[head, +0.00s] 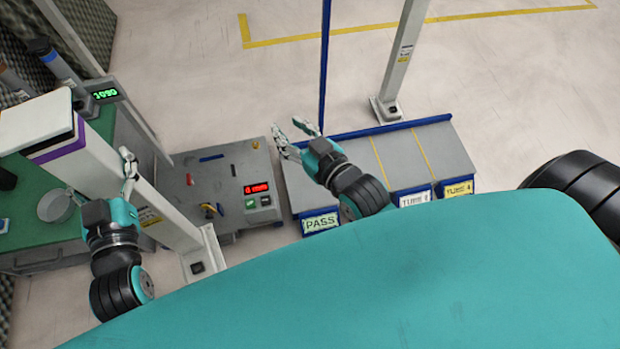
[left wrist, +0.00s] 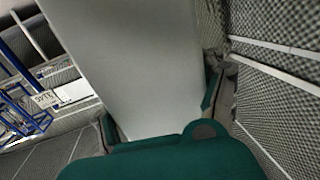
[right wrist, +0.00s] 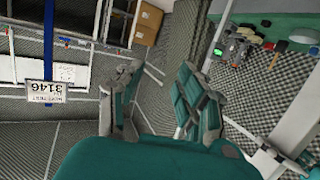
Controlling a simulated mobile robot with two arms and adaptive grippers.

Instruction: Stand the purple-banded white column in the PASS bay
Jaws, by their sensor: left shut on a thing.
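The white column with a purple band (head: 66,140) is at the left in the head view, above the green bench. My left gripper (head: 128,170) is shut on it. In the left wrist view the white column (left wrist: 135,60) fills the middle, between the fingers. The column looks tilted in the head view, and its lower end is hard to make out. My right gripper (head: 295,138) is open and empty, over the left part of the grey bay table; its spread fingers also show in the right wrist view (right wrist: 160,100). The PASS label (head: 320,222) marks the bay at the table's left front.
Posts rise nearby.

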